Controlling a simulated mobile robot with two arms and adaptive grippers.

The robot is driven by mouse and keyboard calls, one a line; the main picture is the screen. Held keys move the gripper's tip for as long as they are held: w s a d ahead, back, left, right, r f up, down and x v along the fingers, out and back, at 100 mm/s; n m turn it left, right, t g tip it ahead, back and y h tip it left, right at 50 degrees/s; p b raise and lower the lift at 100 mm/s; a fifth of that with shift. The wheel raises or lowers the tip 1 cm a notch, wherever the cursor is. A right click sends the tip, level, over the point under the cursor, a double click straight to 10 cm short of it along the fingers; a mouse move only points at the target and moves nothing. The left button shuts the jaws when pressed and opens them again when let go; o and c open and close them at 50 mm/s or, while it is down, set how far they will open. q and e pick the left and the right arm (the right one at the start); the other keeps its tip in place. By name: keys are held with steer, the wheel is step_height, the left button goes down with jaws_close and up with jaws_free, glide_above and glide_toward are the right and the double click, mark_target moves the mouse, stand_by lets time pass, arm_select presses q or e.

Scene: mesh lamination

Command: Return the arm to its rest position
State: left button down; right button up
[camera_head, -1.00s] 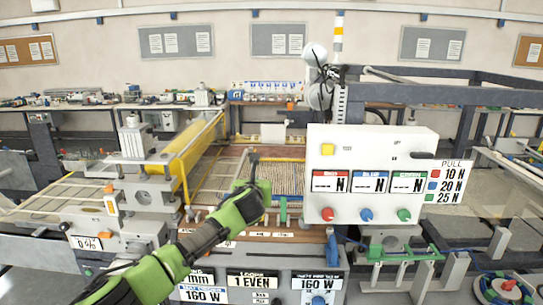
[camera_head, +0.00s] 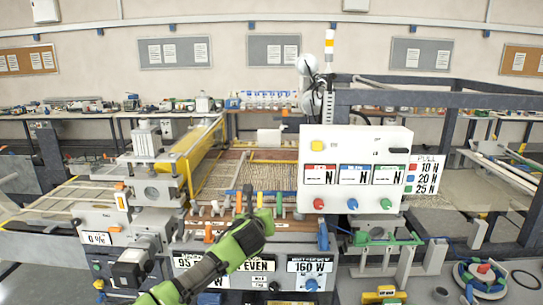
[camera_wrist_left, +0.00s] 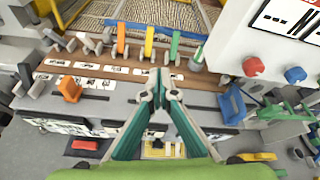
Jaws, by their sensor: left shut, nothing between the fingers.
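My left arm, green and black, comes in from the bottom left in the head view. Its gripper (camera_head: 244,202) is over the front edge of the lamination machine, above the control panel. In the left wrist view the two green fingers of the gripper (camera_wrist_left: 160,82) meet at their tips, with nothing between them. The fingertips appear in front of a row of coloured levers (camera_wrist_left: 149,42); I cannot tell the exact gap. My right gripper is in neither view.
A white box (camera_head: 357,168) with red, blue and green knobs stands right of the gripper. An orange slider (camera_wrist_left: 69,88) and a blue slider (camera_wrist_left: 232,104) stick up from the panel. A yellow roller (camera_head: 196,146) is behind left. A round tray (camera_head: 482,278) lies at the lower right.

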arm_select(q)
steer(key=s+f+n+g+h, duration=0.1)
steer(key=s+f+n+g, duration=0.4)
steer(key=s+f+n, duration=1.3)
steer(key=s+a+f+n+g+y, duration=0.15)
steer(key=s+a+n, duration=0.4)
steer(key=s, duration=0.75)
steer(key=s+a+f+n+g, duration=0.2)
steer(key=s+a+f+n, duration=0.3)
steer(key=s, duration=0.8)
steer(key=s+a+f+n+g, duration=0.15)
steer(key=s+a+n, duration=0.4)
steer(key=s, duration=0.75)
step_height(320, 180, down, 32)
steer(key=s+a+r+m+g+b, duration=0.1)
steer(key=s+m+g+b, duration=0.1)
steer(key=b, duration=0.4)
steer(key=s+a+f+g+b, duration=0.1)
steer(key=s+a+f+b, duration=0.2)
steer(key=s+f, duration=1.3)
step_height(320, 180, down, 4)
steer(key=shift+s+f+b, duration=0.15)
steer(key=shift+b, duration=0.45)
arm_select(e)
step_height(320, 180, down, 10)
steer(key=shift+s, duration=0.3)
